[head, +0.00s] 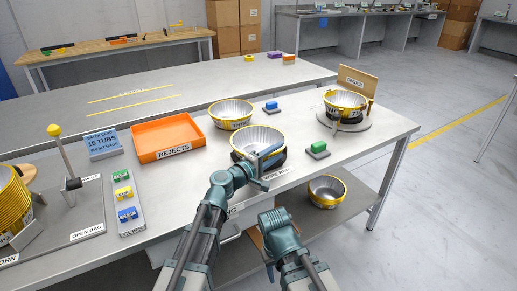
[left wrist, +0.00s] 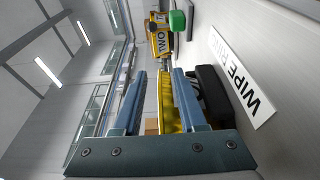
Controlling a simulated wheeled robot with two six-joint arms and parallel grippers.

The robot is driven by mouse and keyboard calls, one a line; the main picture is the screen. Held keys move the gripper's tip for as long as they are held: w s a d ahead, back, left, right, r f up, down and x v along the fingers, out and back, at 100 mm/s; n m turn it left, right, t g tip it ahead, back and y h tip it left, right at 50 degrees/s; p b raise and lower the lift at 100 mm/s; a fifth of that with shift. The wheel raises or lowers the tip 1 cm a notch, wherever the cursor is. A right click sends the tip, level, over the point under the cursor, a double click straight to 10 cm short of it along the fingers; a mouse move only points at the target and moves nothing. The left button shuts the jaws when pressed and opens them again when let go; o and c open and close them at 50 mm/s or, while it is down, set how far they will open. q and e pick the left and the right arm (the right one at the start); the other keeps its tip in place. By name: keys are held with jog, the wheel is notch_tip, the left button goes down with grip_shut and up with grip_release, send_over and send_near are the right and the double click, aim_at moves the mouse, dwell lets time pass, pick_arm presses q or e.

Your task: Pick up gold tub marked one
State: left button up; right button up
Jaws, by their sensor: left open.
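A gold tub (head: 250,134) with a silver inside stands on the bench in the head view; its marking is hidden there. My left gripper (head: 271,158) is open at this tub's near right side. In the left wrist view the left gripper (left wrist: 160,103) has a gold strip of the tub (left wrist: 168,95) between its two blue fingers. The fingers stand apart, and I cannot tell whether either touches it. A tub marked THREE (head: 231,113) stands behind, and a tub marked TWO (head: 345,103) sits at the right. My right arm is low in front; its fingers cannot be made out.
A green block (head: 318,149) and blue block (head: 271,106) sit near the tubs. A black piece (left wrist: 213,92) and WIPE label (left wrist: 242,75) lie beside the left gripper. An orange rejects tray (head: 167,139) is left. Another tub (head: 327,191) is on the lower shelf.

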pick_arm(q)
jog(key=shift+c, duration=0.2)
grip_shut()
dwell(0.3)
notch_tip(320, 180, up, 10)
jog(key=p, duration=1)
